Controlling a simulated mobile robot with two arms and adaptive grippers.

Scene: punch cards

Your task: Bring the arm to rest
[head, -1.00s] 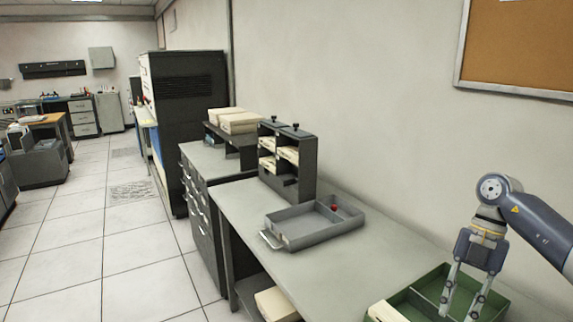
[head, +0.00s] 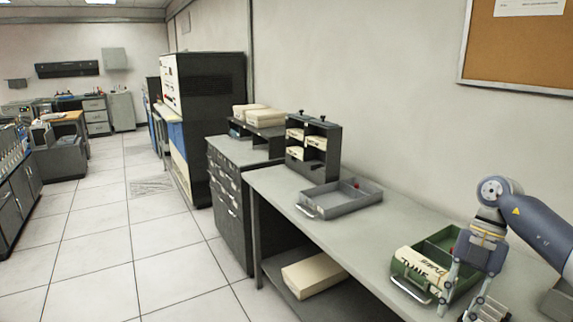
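My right gripper (head: 459,288) comes in from the right edge in the head view. Its two fingers point down and stand apart with nothing seen between them. It hangs in front of a green tray (head: 446,240) on the grey table (head: 372,233) and hides the tray's right part. I cannot tell whether the fingers touch the tray. My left gripper is not in view.
A grey tray (head: 341,205) with a handle lies further along the table, beside a dark card rack (head: 322,153). A cream box (head: 313,274) sits on the lower shelf. Dark drawers (head: 228,203) stand beyond. The tiled floor (head: 167,256) at left is clear.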

